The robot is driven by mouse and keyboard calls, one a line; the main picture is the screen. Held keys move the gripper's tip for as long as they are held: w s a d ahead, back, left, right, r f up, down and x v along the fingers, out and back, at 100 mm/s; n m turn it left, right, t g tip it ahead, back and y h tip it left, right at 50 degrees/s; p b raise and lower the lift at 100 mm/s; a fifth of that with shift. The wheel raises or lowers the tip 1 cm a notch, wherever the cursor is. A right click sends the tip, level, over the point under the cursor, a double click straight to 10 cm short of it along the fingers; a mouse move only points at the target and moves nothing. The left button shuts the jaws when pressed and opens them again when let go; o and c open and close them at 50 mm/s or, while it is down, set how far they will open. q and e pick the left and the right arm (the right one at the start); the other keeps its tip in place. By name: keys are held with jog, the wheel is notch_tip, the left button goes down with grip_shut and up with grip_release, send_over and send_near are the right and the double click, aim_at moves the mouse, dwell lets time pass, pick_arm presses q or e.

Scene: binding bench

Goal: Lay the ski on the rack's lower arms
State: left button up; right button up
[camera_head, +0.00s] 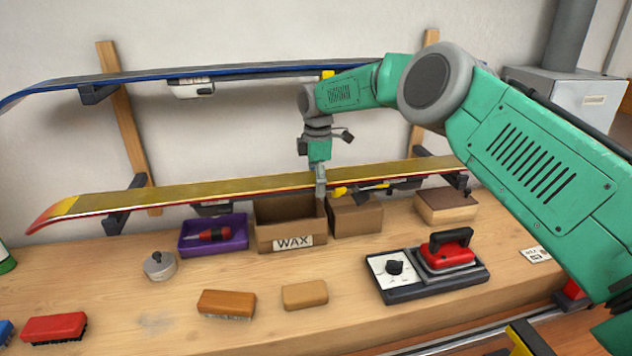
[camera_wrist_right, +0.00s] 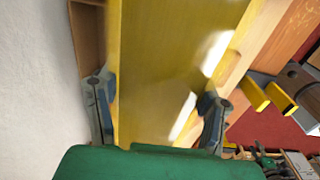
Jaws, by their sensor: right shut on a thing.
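The yellow ski (camera_head: 230,187) with red edges spans the rack's lower level, its upturned red tip at the left. My right gripper (camera_head: 320,183) comes down from above and is shut on it near the middle. In the right wrist view the fingers (camera_wrist_right: 158,100) stand on either side of the ski (camera_wrist_right: 175,50). The ski lies over the lower left arm (camera_head: 122,212) and the lower right arm (camera_head: 458,181). I cannot tell whether it touches them or hovers slightly above. My left gripper is not in view.
A blue ski (camera_head: 225,73) lies on the upper arms. Below are a purple tray (camera_head: 213,248), a WAX box (camera_head: 292,240), cardboard boxes and a red iron (camera_head: 447,252) on its base. Brushes, a round tin (camera_head: 160,266) and a cork-like block (camera_head: 305,295) sit on the bench (camera_head: 330,325).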

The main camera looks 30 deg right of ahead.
jog(key=shift+a+r, duration=0.2)
jog(key=shift+a, duration=0.7)
jog(key=shift+d+f, duration=0.1)
jog(key=shift+d, duration=0.05)
jog(key=shift+d+f, duration=0.1)
jog(key=shift+d, duration=0.2)
jog(key=o, duration=1.6)
jog(key=shift+d, duration=0.1)
jog(key=shift+o, duration=0.2)
jog(key=shift+s+f, duration=0.15)
jog(key=shift+f, duration=0.05)
notch_tip(320, 180, up, 12)
